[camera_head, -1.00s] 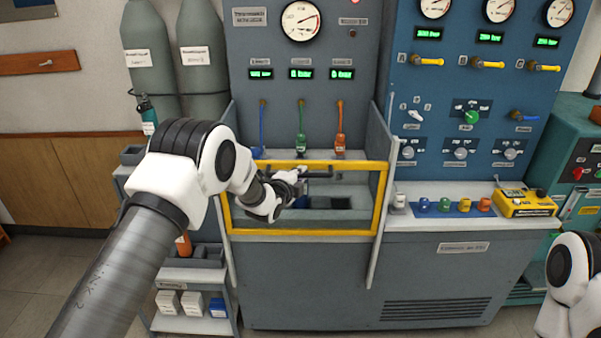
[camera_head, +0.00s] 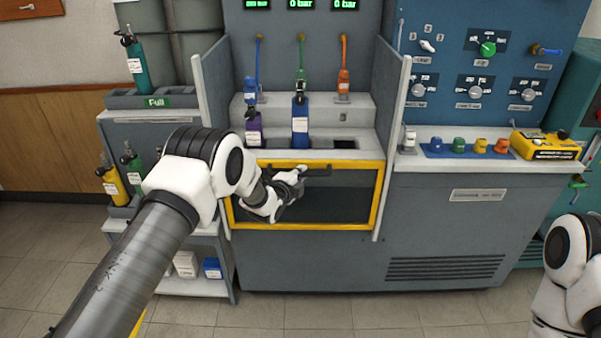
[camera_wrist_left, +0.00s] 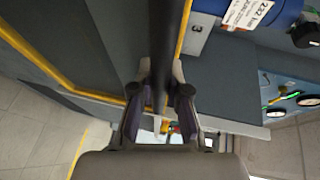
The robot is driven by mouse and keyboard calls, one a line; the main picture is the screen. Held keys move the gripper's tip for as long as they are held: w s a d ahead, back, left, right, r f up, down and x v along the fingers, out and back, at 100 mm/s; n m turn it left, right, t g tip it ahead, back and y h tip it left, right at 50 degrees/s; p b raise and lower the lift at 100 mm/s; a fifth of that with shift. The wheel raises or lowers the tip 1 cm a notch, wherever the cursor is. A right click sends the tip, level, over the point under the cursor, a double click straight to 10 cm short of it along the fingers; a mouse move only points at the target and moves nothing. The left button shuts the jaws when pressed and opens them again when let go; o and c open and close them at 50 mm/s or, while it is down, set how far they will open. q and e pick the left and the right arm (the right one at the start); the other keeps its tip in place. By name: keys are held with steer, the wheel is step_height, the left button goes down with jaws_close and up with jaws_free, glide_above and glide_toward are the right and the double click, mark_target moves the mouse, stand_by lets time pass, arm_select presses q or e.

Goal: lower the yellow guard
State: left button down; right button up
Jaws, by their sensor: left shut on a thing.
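The yellow guard (camera_head: 378,198) is a yellow-framed panel with a dark see-through pane. It sits low on the front of the testbench, its top edge just below the bench top. A dark handle bar (camera_head: 318,169) runs along its top.
A purple cylinder (camera_head: 254,128) and a blue cylinder (camera_head: 300,122) stand in the bay behind the guard, below coloured hoses. A shelf with cylinders (camera_head: 135,62) stands at left. A yellow device (camera_head: 540,145) and coloured fittings (camera_head: 459,145) lie on the right ledge.

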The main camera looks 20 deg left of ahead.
arm_select(q)
steer(key=shift+s+f, duration=0.1)
steer(key=shift+f, duration=0.15)
steer(key=c, duration=1.1)
jaws_free()
steer(key=shift+a+r, duration=0.1)
steer(key=shift+c, duration=0.2)
steer(key=shift+s+a+r, duration=0.1)
steer(key=shift+s+r, duration=0.1)
steer(key=shift+s, duration=0.25)
steer(key=v, duration=1.1)
steer(key=shift+s, duration=0.2)
